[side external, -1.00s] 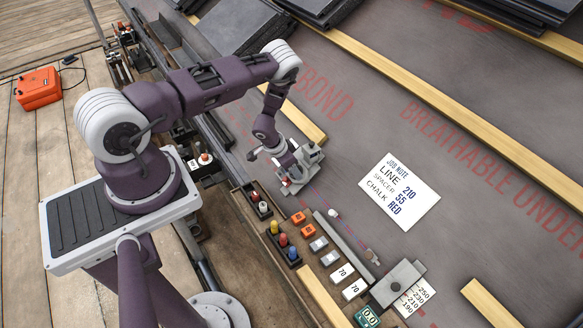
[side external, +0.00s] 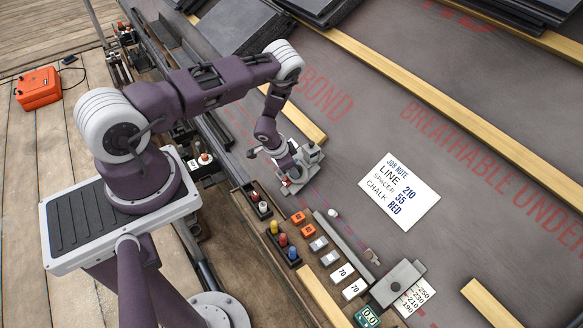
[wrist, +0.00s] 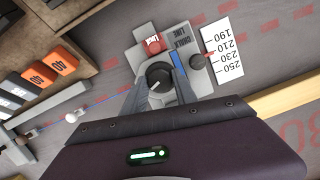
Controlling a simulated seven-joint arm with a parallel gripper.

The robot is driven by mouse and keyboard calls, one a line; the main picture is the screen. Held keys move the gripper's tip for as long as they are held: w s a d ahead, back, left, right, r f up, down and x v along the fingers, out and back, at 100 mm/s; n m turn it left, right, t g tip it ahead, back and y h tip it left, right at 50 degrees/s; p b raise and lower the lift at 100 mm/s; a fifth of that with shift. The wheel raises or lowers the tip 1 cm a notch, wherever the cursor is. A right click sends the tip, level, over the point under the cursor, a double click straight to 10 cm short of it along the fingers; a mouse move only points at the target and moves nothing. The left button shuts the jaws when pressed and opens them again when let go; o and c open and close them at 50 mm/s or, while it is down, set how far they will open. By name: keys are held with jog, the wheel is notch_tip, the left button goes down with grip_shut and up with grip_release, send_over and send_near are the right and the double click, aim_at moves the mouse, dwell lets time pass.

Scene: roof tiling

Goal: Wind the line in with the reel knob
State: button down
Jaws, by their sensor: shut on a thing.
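The chalk line box (wrist: 185,55) is a grey block with a red cap. On it is the round dark reel knob (wrist: 158,77), which has a pale mark. My gripper (wrist: 158,90) is shut on this knob, one finger on each side. In the side external view, my gripper (side external: 292,178) is low over the box, and the knob is hidden there. A thin bluish line (wrist: 102,103) runs from the box past a white ball (wrist: 72,116). The white ball also shows in the side external view (side external: 333,213).
A scale card (wrist: 223,47) lies beside the box. Orange spacers (wrist: 62,63) stand nearby at left. A timber batten (wrist: 283,102) lies to the right. In the side external view, a job note (side external: 400,191) lies on open membrane, and a grey block (side external: 397,282) sits lower right.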

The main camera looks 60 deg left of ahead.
jog(key=m, duration=0.4)
jog(key=shift+d+y, duration=0.1)
jog(key=shift+y, duration=0.3)
jog(key=m, duration=0.3)
jog(key=shift+s+m+t+y, duration=0.1)
jog(key=shift+m+t+y, duration=0.2)
jog(key=shift+m+y, duration=0.1)
jog(key=m, duration=0.3)
jog(key=m+t, duration=0.1)
jog(key=m, duration=0.3)
jog(key=shift+d+f+y, duration=0.1)
jog(key=shift+y, duration=0.2)
jog(key=m+t, duration=0.1)
jog(key=m, duration=0.3)
jog(key=shift+s+m, duration=0.15)
jog(key=shift+m, duration=0.15)
jog(key=m+t, duration=0.1)
jog(key=m, duration=0.2)
jog(key=shift+f+m, duration=0.1)
jog(key=shift+m, duration=0.3)
jog(key=m+h, duration=0.1)
jog(key=m, duration=0.3)
jog(key=shift+m+t, duration=0.3)
jog(key=shift+t, duration=0.1)
jog(key=shift+s+a+m+h, duration=0.15)
jog(key=shift+m+h, duration=0.35)
jog(key=shift+m, duration=1.4)
